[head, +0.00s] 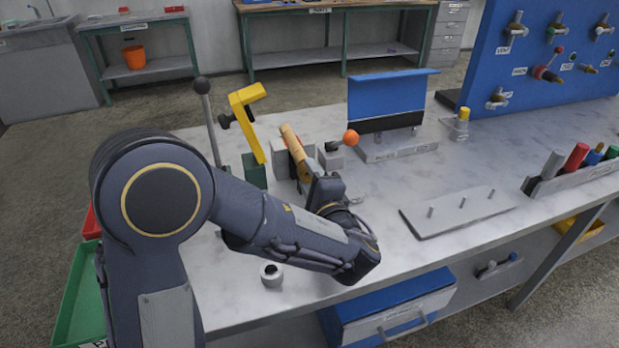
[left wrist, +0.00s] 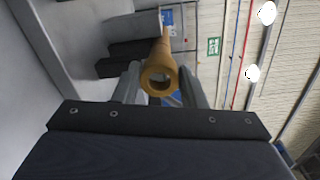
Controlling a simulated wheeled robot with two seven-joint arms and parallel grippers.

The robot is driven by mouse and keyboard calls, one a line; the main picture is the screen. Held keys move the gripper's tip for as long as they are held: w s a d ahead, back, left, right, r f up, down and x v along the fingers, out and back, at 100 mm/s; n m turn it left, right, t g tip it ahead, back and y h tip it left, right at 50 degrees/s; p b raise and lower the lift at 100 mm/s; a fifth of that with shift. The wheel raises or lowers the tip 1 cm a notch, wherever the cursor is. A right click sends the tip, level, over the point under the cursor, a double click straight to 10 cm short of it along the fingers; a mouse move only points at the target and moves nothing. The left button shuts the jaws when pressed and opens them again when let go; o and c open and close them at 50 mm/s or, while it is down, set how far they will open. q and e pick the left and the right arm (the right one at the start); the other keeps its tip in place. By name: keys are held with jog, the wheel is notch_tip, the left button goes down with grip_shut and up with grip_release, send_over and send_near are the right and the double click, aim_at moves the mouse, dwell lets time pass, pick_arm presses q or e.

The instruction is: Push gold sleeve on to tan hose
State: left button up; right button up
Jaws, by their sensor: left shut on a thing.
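The gold sleeve (left wrist: 160,58) sits between the two fingers of my left gripper (left wrist: 160,84) in the left wrist view. Its open, hollow end faces the camera. The tan hose (left wrist: 166,36) runs beyond it, roughly in line with it. I cannot tell whether the sleeve is around the hose or only against its end. In the head view a tan and gold length (head: 291,141) leans up from my left gripper (head: 303,172), by a grey block. The wrist hides part of the contact there. My right gripper is not in view.
A yellow clamp-like bracket (head: 248,118) and a lever with a dark knob (head: 202,86) stand left of the gripper. An orange ball (head: 351,137) is close on the right. A pegged plate (head: 460,211) lies further right. A small grey ring (head: 271,274) is near the front edge.

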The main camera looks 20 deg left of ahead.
pick_arm(q)
jog(key=shift+b, duration=0.3)
jog(key=shift+b+x, duration=0.35)
jog(key=shift+x, duration=0.6)
jog(key=shift+s, duration=0.1)
jog(key=shift+s+d+f+b, duration=0.1)
jog(key=shift+s+d+b, duration=0.1)
jog(key=shift+b, duration=0.15)
jog(key=shift+s+d, duration=0.1)
jog(key=shift+s, duration=0.05)
dwell(0.3)
jog(key=shift+b, duration=0.3)
jog(key=shift+b, duration=0.55)
dwell(1.2)
